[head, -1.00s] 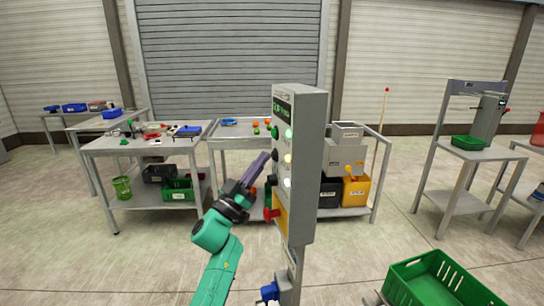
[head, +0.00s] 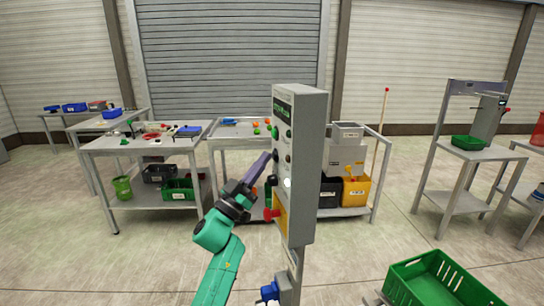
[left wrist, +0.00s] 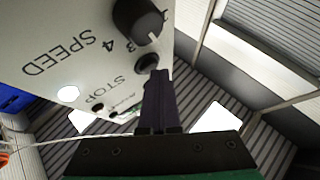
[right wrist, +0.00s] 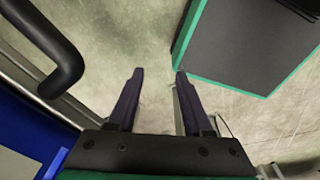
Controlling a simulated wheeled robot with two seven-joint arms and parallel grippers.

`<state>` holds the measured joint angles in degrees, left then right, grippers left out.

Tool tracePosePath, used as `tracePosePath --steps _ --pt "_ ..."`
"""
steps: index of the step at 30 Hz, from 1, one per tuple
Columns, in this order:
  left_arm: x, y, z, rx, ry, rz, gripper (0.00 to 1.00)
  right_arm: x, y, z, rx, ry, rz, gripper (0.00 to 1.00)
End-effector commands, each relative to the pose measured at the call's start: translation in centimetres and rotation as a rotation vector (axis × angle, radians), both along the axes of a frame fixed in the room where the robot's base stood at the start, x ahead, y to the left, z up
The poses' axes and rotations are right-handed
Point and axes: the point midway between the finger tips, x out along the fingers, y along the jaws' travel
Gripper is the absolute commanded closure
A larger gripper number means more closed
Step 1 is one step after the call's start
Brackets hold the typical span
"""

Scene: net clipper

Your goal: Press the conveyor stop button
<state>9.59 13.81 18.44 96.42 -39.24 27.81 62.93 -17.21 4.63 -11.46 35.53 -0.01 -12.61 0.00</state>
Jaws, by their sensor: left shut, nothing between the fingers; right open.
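The grey control box (head: 308,170) stands upright on a post in the middle of the head view. In the left wrist view its pale face carries a black speed knob (left wrist: 138,18) and, by the word STOP, a small dark round stop button (left wrist: 147,62). My left gripper (head: 268,157) is shut and empty, its fingertips at the box's face. In the left wrist view its tips (left wrist: 157,74) are at the stop button and appear to touch it, partly covering it. My right gripper (right wrist: 158,74) is open and empty, shown only in the right wrist view.
One white light (head: 287,183) glows on the box. A green crate (head: 440,280) is at the lower right. Tables with bins (head: 150,140) stand behind, with open floor between.

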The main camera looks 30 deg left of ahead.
Motion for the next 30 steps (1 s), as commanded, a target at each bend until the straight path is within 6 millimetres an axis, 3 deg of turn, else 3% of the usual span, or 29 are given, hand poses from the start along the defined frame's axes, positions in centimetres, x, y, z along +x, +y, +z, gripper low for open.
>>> tracePosePath --steps 17,30 --pt "-1.3 1.1 0.0 0.0 0.002 0.001 1.0 0.0 0.0 0.5 0.0 0.0 0.0 0.5" --pt "-4.6 3.8 0.0 0.0 0.002 0.0 1.0 0.0 0.0 1.5 0.0 0.0 0.0 0.5"
